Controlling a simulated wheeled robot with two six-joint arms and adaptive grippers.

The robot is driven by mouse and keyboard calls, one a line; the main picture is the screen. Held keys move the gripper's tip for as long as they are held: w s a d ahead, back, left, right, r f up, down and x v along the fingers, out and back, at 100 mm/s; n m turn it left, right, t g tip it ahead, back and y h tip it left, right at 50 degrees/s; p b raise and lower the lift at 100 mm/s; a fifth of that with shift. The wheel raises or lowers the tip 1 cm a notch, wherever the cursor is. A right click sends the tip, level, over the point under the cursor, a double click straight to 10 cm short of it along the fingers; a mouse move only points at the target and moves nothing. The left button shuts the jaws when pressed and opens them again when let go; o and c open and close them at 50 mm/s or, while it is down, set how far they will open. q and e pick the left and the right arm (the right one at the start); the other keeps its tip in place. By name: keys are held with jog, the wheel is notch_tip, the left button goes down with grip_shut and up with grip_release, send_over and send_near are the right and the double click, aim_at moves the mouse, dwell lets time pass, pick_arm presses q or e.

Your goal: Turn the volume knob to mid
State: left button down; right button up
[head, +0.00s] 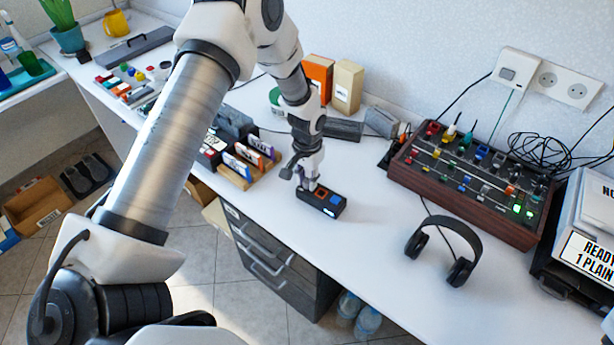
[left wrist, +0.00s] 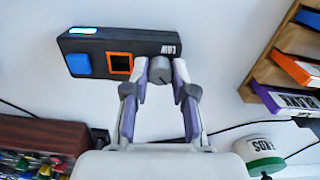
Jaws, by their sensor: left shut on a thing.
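A small black box (head: 322,203) lies on the white desk, with a blue button, an orange-framed square and a round grey volume knob at one end. In the left wrist view the box (left wrist: 110,45) is at the upper left, and the knob (left wrist: 161,72) sits at its right end, below a small white label that reads upside down. My left gripper (head: 309,186) reaches down to this end of the box. In the wrist view its two fingers (left wrist: 161,84) are shut on the knob, one on each side. The knob's pointer cannot be made out. My right gripper is not in view.
Headphones (head: 449,247) lie to the right of the box, and a wooden-sided mixer (head: 470,202) stands behind them. A wooden rack with labelled cases (head: 236,176) is close on the left. The desk's front edge is near the box. Bare desk lies to the box's right.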

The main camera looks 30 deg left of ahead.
pick_arm(q)
jog(key=m, duration=0.4)
jog(key=shift+m, duration=1.9)
jog(key=c, duration=0.9)
grip_release()
jog(key=shift+f, duration=0.1)
jog(key=shift+c, duration=0.2)
notch_tip(320, 180, up, 12)
